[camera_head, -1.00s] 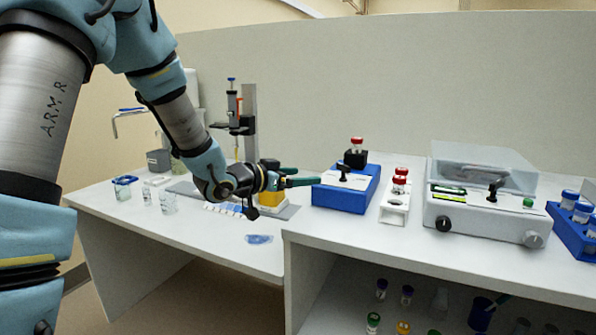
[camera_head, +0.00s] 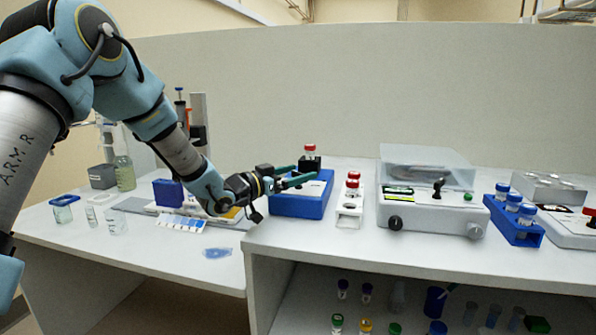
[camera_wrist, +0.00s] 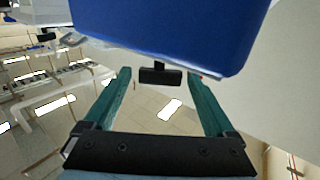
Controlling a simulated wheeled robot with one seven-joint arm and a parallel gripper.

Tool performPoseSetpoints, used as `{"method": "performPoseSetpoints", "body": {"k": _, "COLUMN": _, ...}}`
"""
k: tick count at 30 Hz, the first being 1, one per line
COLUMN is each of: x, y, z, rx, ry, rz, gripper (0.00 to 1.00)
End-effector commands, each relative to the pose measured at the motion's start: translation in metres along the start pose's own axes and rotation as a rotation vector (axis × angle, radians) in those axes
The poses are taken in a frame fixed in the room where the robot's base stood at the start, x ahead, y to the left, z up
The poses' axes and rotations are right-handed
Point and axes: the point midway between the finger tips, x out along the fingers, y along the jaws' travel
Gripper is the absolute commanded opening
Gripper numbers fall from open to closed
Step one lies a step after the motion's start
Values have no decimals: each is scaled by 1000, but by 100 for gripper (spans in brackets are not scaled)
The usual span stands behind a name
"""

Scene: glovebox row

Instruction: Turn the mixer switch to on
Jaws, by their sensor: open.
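The mixer (camera_head: 300,207) is a blue box with a pale top plate on the bench, and a red-capped vial (camera_head: 310,150) stands in a black holder at its back. My gripper (camera_head: 306,174) reaches over the mixer's top from the left with its green fingers apart. In the wrist view the mixer's blue body (camera_wrist: 170,30) fills the top, and the black T-shaped switch (camera_wrist: 160,75) sticks out from it. The switch lies between the open fingertips (camera_wrist: 159,82), with a gap on each side. In the head view the fingers largely hide the switch.
A white rack with red-capped vials (camera_head: 349,208) stands close right of the mixer. Further right are a white lidded machine (camera_head: 430,215) and a blue vial rack (camera_head: 513,228). Glassware and a colour card (camera_head: 180,222) lie on the lower bench at left.

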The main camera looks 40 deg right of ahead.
Motion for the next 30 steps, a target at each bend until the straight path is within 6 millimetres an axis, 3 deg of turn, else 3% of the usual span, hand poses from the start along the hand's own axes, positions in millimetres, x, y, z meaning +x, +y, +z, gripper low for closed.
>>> {"method": "performPoseSetpoints", "body": {"k": 11, "x": 6, "y": 0, "z": 0, "rx": 0, "ry": -1, "rz": 0, "gripper": 90}}
{"method": "performPoseSetpoints", "body": {"k": 30, "x": 6, "y": 0, "z": 0, "rx": 0, "ry": -1, "rz": 0, "gripper": 18}}
